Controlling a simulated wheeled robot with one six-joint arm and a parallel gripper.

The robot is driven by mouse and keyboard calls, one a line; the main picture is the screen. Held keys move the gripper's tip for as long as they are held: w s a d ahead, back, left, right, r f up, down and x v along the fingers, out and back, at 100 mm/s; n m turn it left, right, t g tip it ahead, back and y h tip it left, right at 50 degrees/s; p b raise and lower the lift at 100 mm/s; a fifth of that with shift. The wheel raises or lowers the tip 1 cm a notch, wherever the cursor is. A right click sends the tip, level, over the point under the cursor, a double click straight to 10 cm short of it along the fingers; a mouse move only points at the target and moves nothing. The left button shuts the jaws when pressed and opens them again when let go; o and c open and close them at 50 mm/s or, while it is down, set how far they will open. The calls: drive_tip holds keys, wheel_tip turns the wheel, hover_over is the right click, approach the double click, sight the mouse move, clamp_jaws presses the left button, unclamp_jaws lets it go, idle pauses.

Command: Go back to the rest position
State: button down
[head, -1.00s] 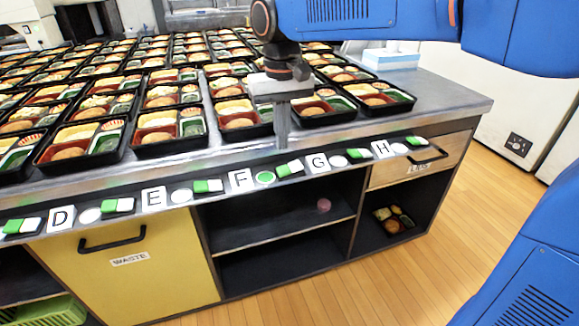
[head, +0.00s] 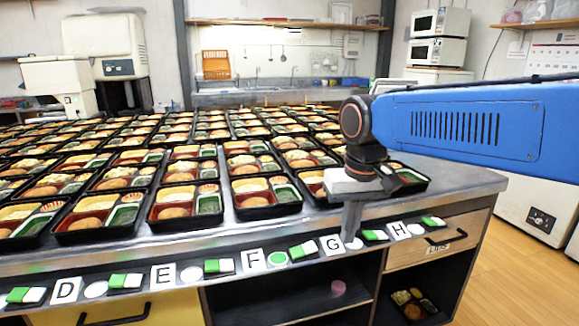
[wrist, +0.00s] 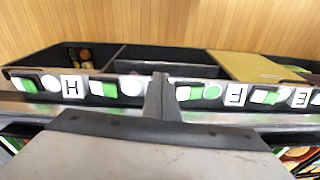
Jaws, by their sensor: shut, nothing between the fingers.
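My gripper (head: 352,236) hangs with its fingers pointing down at the front edge of the counter, by the label G (head: 333,245). Its fingers are together and nothing is between them. In the wrist view the shut fingers (wrist: 160,95) cover the place between the green lamp and a white lamp of the strip. Whether they touch the strip I cannot tell. The blue arm reaches in from the right in the head view.
Rows of bento trays (head: 174,203) fill the counter behind my gripper. A strip of lettered labels, green-and-white switches and round lamps runs along the front edge; the lamp by F (head: 278,255) is green. A pink thing (head: 338,288) lies on the shelf below. Wooden floor (head: 520,265) is open at right.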

drive_tip(key=s+d+f+m+t, duration=0.1)
drive_tip(key=s+d+f, duration=0.4)
drive_tip(key=s+d, duration=0.3)
drive_tip(key=s+d+f+m+t, duration=0.1)
drive_tip(key=s+d+f+t, duration=0.1)
drive_tip(key=s+d+f, duration=0.4)
drive_tip(key=shift+s+d+f+t+h, duration=0.3)
drive_tip(key=shift+s+d, duration=0.65)
drive_tip(key=shift+s, duration=0.05)
